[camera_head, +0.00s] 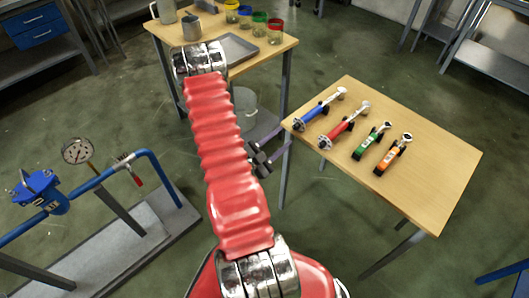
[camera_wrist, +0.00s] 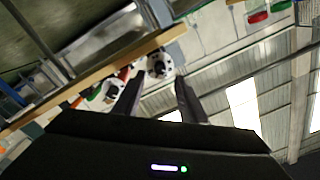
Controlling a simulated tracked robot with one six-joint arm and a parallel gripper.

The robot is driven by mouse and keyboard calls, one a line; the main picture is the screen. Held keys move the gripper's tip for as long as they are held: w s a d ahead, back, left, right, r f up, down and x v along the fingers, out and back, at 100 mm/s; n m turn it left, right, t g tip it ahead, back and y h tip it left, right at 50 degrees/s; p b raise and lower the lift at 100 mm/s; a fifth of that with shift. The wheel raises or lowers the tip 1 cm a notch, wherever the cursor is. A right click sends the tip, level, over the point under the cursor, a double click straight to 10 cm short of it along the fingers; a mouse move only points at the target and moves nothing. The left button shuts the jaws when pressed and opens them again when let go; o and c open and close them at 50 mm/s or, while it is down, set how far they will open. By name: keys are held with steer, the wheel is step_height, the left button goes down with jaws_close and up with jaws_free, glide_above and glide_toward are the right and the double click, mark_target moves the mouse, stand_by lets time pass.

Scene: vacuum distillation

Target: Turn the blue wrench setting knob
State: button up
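The blue wrench (camera_head: 312,112) lies leftmost in a row on the wooden table at right in the head view. Its round setting knob (camera_head: 298,125) is at its near end, by the table edge. My gripper (camera_head: 274,152) is beside that edge, left of and a little nearer than the knob. In the wrist view, two dark fingers (camera_wrist: 160,82) stand apart with nothing gripped. A round silver-and-black knob (camera_wrist: 160,66) shows between and beyond the fingertips. It seems to be the blue wrench's, but its handle is hidden there. Contact is not visible.
The red (camera_head: 344,126), green (camera_head: 371,140) and orange (camera_head: 394,153) wrenches lie to the right on the wooden table (camera_head: 428,188). A back table (camera_head: 279,46) holds jars and a tray. A blue pipe rig (camera_head: 98,182) stands at left. Open floor lies between.

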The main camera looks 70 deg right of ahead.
steer(key=v, duration=0.8)
stand_by(0.8)
